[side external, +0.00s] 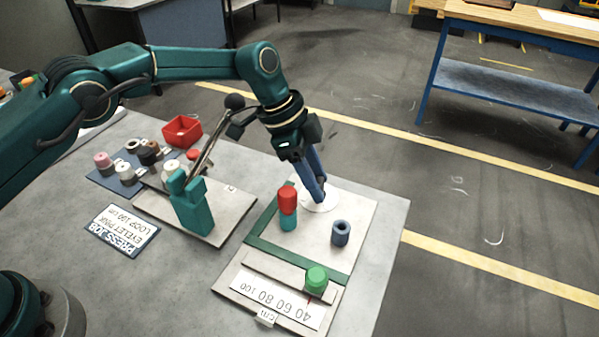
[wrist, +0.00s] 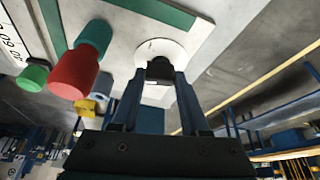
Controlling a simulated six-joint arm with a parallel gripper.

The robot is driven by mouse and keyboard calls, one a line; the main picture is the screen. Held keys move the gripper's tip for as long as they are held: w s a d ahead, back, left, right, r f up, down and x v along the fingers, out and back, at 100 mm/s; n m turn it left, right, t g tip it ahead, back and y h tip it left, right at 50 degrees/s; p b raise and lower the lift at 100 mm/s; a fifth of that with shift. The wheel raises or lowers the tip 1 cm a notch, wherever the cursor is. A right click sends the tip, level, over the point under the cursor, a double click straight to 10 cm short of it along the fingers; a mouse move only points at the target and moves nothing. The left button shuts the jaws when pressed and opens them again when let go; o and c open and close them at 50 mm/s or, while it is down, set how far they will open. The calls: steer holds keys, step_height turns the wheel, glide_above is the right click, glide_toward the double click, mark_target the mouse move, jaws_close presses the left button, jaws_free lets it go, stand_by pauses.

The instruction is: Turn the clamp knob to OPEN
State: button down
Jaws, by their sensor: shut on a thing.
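The clamp knob (wrist: 160,68) is a small dark knob on a white round dial (wrist: 150,52) in the wrist view. My gripper (wrist: 160,82) has its two blue fingers on either side of the knob and is shut on it. In the side view my gripper (side external: 321,198) reaches down to the white dial (side external: 330,202) on the pale plate. The fingers hide the knob there. I cannot read any OPEN mark on the dial or tell which way the knob points.
A red-topped teal post (side external: 288,200) stands close left of my gripper, and a blue-grey hollow cylinder (side external: 340,233) close right. A green knob (side external: 317,279) sits on the numbered scale (side external: 268,300). A teal press (side external: 192,208) with a lever, a red bin (side external: 182,131) and several spools stand left.

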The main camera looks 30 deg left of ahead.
steer(key=shift+s+d+n+t+y, duration=0.1)
steer(key=shift+n+t+y, duration=0.3)
steer(key=shift+n, duration=1.05)
steer(key=shift+s+n+t+y, duration=0.15)
steer(key=shift+n+t, duration=0.45)
steer(key=shift+n, duration=0.85)
steer(key=shift+w, duration=0.15)
steer(key=shift+c, duration=2)
jaws_free()
steer(key=shift+v, duration=2.6)
